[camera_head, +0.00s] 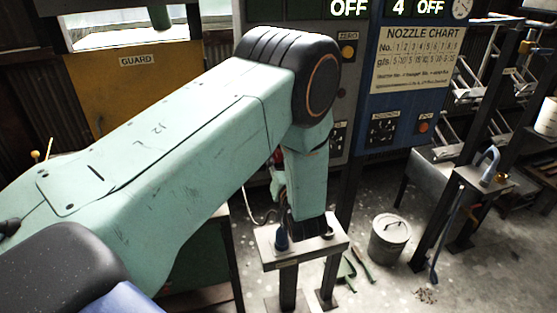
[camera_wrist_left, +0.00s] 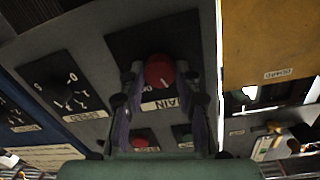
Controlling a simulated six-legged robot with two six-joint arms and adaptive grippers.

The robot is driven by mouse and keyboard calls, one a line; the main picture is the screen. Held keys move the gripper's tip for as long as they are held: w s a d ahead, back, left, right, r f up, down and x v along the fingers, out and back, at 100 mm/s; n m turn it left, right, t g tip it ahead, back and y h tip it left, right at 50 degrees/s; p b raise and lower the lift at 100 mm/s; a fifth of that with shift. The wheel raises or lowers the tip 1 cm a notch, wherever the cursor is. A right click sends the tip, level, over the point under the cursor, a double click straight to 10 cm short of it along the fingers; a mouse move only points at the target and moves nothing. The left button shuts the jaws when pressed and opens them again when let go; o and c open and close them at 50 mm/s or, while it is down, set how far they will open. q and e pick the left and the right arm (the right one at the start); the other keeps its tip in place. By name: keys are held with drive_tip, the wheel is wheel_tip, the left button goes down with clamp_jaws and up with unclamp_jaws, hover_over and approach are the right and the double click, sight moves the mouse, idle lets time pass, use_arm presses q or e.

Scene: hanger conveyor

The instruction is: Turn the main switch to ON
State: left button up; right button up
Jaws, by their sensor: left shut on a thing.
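The main switch is a round red knob (camera_wrist_left: 159,70) on a black plate, on a grey panel in the left wrist view. A white mark shows on the knob. A label reading MAIN (camera_wrist_left: 165,104) appears upside down beside it. My left gripper (camera_wrist_left: 162,82) has one finger on each side of the knob and is shut on it. In the head view my left arm crosses the middle and hides most of the panel and the gripper. The display above reads OFF (camera_head: 349,8). My right gripper is not in view.
A speed dial (camera_wrist_left: 68,95) is beside the main switch, with a red button (camera_wrist_left: 140,142) and a green button (camera_wrist_left: 184,140) close to the fingers. A yellow guard panel (camera_head: 140,90) stands at left. A small stand (camera_head: 268,246) and a bucket (camera_head: 389,240) are below.

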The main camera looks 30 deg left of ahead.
use_arm(q)
drive_tip(key=m, duration=0.6)
drive_tip(key=shift+w+d+r+g+p, duration=0.1)
drive_tip(key=shift+g+p, duration=0.2)
drive_tip(key=shift+p, duration=0.05)
drive_tip(key=m, duration=0.6)
drive_tip(key=shift+d, duration=0.1)
drive_tip(key=shift+m, duration=0.4)
drive_tip(key=o, duration=1.2)
drive_tip(key=shift+d, duration=0.1)
drive_tip(key=shift+c, duration=0.2)
